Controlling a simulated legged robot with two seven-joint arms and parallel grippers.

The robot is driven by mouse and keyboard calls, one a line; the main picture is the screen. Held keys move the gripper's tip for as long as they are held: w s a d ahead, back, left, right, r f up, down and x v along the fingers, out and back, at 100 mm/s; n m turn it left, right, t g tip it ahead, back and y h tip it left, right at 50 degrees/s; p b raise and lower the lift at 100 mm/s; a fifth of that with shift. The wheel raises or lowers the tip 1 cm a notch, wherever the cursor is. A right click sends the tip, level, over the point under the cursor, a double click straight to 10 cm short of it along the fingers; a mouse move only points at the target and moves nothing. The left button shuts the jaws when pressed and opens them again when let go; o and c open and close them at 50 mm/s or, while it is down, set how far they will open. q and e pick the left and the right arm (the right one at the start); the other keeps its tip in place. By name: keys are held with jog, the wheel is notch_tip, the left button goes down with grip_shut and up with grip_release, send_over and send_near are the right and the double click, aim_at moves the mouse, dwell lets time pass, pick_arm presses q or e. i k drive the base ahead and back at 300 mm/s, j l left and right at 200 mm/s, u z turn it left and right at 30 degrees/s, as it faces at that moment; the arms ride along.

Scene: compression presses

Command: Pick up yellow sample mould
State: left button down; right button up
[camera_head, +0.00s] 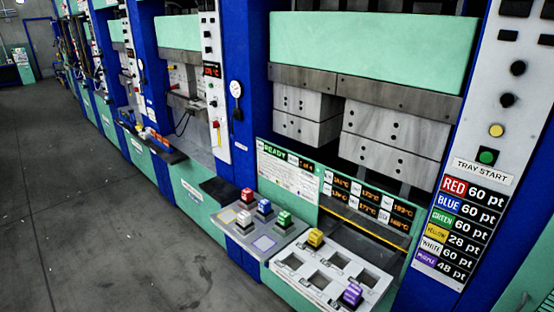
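The yellow sample mould (315,238) is a small block with a yellow top. It sits at the far left corner of a white tray (372,272) with several square openings, in front of the nearest press. Its top and near sides show and nothing covers it. Neither of my grippers is in the head view, and nothing is seen touching the mould.
A purple mould (351,295) sits on the tray's near right part. Left of it, a grey shelf (289,236) holds red (247,195), blue (264,207), green (284,219) and white (244,219) moulds. A control panel (487,155) stands at right. Open floor (110,230) lies left.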

aim_at(315, 241)
jog(key=i+j+z, duration=0.5)
jog(key=i+j, duration=0.2)
jog(key=i, duration=0.3)
jog(key=i+j+z, duration=0.45)
jog(key=i+j, duration=0.4)
jog(key=j, duration=0.2)
